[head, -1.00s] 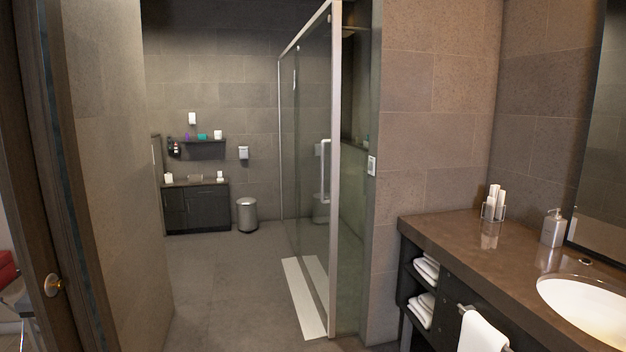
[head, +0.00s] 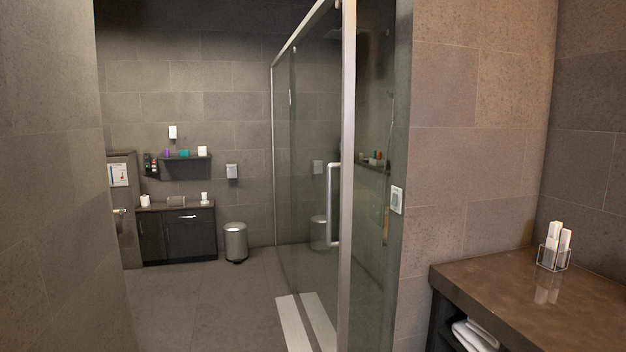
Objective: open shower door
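The glass shower door (head: 312,130) stands ahead, right of the picture's middle, in a light metal frame (head: 347,180). Its upright metal handle (head: 330,205) is on the glass close to the near frame post. Through the glass I see a small shelf with bottles (head: 375,162) inside the shower. Whether the door is latched or ajar cannot be told. Neither of my grippers is in view.
A vanity counter (head: 540,310) with a wire holder (head: 553,258) juts in at the lower right. A tiled wall (head: 50,180) stands close on the left. The floor (head: 200,300) between is clear up to the bin (head: 235,242) and dark cabinet (head: 178,235). A pale strip mat (head: 293,322) lies at the shower's foot.

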